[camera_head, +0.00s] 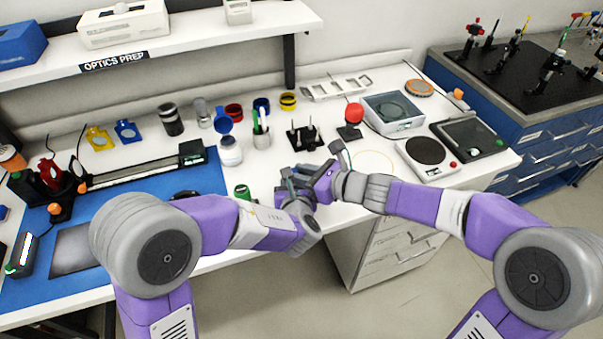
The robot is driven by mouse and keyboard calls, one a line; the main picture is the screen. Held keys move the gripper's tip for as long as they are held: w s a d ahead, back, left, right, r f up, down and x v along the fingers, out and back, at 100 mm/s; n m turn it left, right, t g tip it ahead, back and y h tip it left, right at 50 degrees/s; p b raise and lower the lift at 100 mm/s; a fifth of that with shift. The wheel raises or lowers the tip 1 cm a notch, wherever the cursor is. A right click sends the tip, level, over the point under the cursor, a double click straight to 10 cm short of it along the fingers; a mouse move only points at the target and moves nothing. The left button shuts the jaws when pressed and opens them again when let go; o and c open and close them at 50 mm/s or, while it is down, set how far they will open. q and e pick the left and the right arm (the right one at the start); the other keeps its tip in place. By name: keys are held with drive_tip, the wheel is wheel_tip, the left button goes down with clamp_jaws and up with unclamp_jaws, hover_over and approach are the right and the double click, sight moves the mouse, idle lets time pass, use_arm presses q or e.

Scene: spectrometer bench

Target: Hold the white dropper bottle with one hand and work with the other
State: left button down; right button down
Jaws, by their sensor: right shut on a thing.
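My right gripper (311,181) reaches in from the right over the front edge of the bench. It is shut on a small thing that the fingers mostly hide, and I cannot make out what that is. My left gripper (299,190) is right beside it, overlapping it in the picture. Its fingers are hidden, so I cannot tell whether it is open or shut. A white bottle (230,152) with a dark band stands on the bench to the left of both grippers, apart from them. I cannot tell whether it is the dropper bottle.
A pen cup (261,138) and a black stand (303,137) are behind the grippers. A small green item (242,191) lies near my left forearm. A scale (428,152) and a clear-lidded box (394,110) are at right. A blue mat (205,180) covers the left.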

drive_tip(key=shift+s+d+f, duration=0.1)
drive_tip(key=shift+d+f, duration=0.05)
drive_tip(key=shift+f, duration=0.3)
idle(1.1)
